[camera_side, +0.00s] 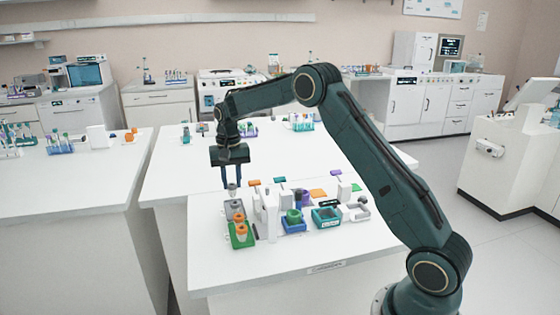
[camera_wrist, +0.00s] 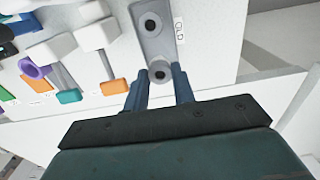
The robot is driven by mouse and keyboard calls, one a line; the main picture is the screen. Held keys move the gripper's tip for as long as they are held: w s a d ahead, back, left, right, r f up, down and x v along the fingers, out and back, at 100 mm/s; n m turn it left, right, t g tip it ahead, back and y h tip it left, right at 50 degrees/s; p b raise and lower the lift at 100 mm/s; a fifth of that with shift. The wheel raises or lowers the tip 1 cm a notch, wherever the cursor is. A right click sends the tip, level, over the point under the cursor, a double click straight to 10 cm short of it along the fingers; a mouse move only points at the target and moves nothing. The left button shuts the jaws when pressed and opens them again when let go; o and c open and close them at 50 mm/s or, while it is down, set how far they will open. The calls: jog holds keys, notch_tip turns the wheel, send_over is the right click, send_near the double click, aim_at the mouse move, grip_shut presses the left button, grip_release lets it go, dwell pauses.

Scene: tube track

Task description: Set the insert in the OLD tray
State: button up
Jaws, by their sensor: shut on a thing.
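My gripper (camera_side: 231,187) is shut on a small grey insert (camera_side: 232,188), which narrows toward its lower end. The OLD tray (camera_wrist: 168,45) is a grey block beside a white label reading OLD. A round dark opening shows in its far part. The insert overlaps the tray's near end in the picture. In the side view the grey tray (camera_side: 230,211) lies just below the insert; a gap is hard to judge.
A green tray (camera_side: 240,242) with orange pieces stands at the grey tray's front. White uprights (camera_side: 268,200), a blue tray (camera_side: 293,226) and a teal tray (camera_side: 326,217) stand to the right.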

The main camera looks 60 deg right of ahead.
aim_at(232, 184)
jog(key=shift+f, duration=1.4)
jog(key=shift+f, duration=0.15)
jog(key=o, duration=0.9)
notch_tip(232, 184, up, 14)
jog(key=shift+f, duration=0.1)
dwell(0.8)
